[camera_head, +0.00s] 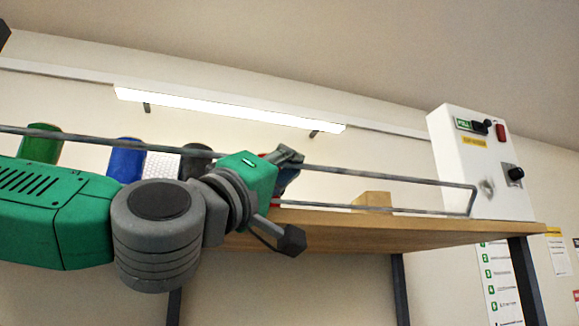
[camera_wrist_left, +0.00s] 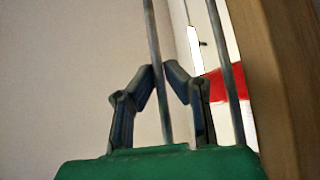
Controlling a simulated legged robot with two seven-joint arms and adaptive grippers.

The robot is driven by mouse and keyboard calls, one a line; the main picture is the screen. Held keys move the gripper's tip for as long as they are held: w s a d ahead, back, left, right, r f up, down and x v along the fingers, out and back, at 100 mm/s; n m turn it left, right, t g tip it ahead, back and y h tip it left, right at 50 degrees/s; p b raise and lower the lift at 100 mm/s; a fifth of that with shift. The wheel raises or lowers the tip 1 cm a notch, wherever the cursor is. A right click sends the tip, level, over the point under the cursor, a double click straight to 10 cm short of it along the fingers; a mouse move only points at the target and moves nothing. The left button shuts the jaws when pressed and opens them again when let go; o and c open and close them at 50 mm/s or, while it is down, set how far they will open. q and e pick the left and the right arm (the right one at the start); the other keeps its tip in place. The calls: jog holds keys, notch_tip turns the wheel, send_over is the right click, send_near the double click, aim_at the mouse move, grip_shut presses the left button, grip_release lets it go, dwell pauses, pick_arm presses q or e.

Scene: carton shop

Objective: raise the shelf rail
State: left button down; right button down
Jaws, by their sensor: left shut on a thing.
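The shelf rail (camera_head: 390,177) is a thin grey metal bar along the front of the wooden shelf (camera_head: 420,236). Its upper bar runs across the head view and bends down at the right end to a lower bar near the shelf's edge. My left gripper (camera_head: 287,160) is at the upper bar, near the middle of the view. In the left wrist view, its dark fingers (camera_wrist_left: 161,75) are closed on the rail's upper bar (camera_wrist_left: 152,35), one finger on each side. The lower bar (camera_wrist_left: 228,70) passes to the right, outside the fingers. My right gripper is out of view.
Green (camera_head: 40,143) and blue (camera_head: 126,156) rolls stand behind the rail, partly hidden by my arm. A wooden block (camera_head: 371,199) sits on the shelf. A white control box (camera_head: 470,160) with knobs stands at the right end. A long lamp (camera_head: 230,109) hangs behind.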

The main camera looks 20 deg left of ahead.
pick_arm(q)
jog(key=shift+f, duration=0.15)
jog(key=c, duration=1.6)
grip_release()
jog(key=shift+w, duration=0.1)
jog(key=shift+c, duration=0.2)
jog(key=shift+w, duration=0.1)
jog(key=shift+s+a+f, duration=0.1)
jog(key=shift+s+f, duration=0.1)
jog(key=shift+s, duration=0.25)
jog(key=v, duration=1.1)
jog(key=shift+a+f, duration=0.15)
jog(key=shift+a, duration=0.05)
jog(key=shift+w+d, duration=0.15)
